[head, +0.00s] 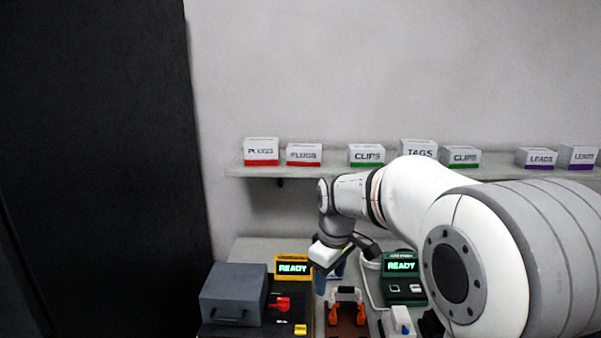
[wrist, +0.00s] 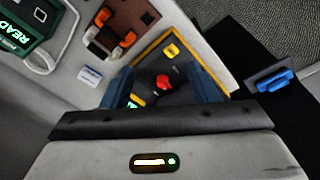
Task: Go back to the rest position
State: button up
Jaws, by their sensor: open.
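My gripper (head: 328,280) hangs above the workbench in the head view, between the yellow-framed station and the green station. In the wrist view its two blue fingers (wrist: 160,90) are spread apart with nothing between them. Beyond them lies the yellow-framed station (wrist: 168,52) with a red part (wrist: 163,82) on it. My arm reaches in from the right in the head view and covers part of the bench.
A grey box (head: 233,293) stands left of the yellow READY display (head: 293,268). A green READY unit (head: 401,265) and a brown holder with orange clips (head: 346,315) stand nearby. A shelf (head: 350,171) with labelled boxes runs along the wall. A dark panel (head: 95,150) fills the left.

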jog(key=s+d+m+t, duration=0.1)
jog(key=s+d+m, duration=0.3)
jog(key=s, duration=0.7)
jog(key=s+d+m, duration=0.4)
jog(key=s+m, duration=0.1)
jog(key=s, duration=0.7)
jog(key=shift+d+f+m+t, duration=0.3)
jog(key=shift+f+m+t, duration=0.05)
jog(key=shift+m+t, duration=0.05)
